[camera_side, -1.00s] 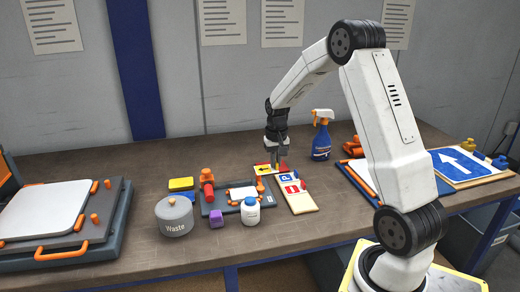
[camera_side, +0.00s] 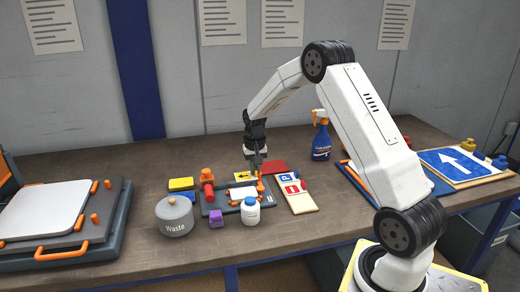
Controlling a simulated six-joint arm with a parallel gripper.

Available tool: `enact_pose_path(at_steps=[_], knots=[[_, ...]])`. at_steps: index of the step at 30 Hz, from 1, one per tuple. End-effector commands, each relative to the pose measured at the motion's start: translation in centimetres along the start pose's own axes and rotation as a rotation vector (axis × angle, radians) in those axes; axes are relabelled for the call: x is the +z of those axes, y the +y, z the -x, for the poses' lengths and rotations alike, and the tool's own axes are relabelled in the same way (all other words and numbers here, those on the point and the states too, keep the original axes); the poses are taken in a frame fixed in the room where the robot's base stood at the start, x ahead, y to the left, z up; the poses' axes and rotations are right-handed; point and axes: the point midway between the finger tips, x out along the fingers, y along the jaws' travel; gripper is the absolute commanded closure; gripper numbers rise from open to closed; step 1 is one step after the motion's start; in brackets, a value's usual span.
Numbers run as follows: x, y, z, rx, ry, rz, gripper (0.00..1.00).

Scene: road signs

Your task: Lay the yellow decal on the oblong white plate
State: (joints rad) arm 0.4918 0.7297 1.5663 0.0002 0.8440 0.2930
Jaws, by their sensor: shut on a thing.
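The yellow decal (camera_side: 243,176) carries a black arrow. My gripper (camera_side: 257,174) is shut on its right edge and holds it just behind the small dark fixture. An oblong white plate (camera_side: 240,194) lies in that fixture between orange clamps. The decal appears raised a little behind the plate; the exact gap cannot be told. The plate's front right part is hidden by a white bottle.
A red sheet (camera_side: 276,167) lies right of my gripper, behind a board with blue and red signs (camera_side: 300,201). A white bottle (camera_side: 250,212), a purple cube (camera_side: 216,218) and a waste pot (camera_side: 174,217) stand in front. A spray bottle (camera_side: 321,138) stands behind.

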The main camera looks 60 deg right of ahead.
Motion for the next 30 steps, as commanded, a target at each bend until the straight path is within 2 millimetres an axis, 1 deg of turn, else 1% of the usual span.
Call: enact_pose_path(at_steps=[21, 30], knots=[[0.0, 0.0, -4.7, 0.000, -0.001, 0.000, 1.00], [0.0, 0.0, -5.5, 0.001, -0.001, 0.000, 1.00]])
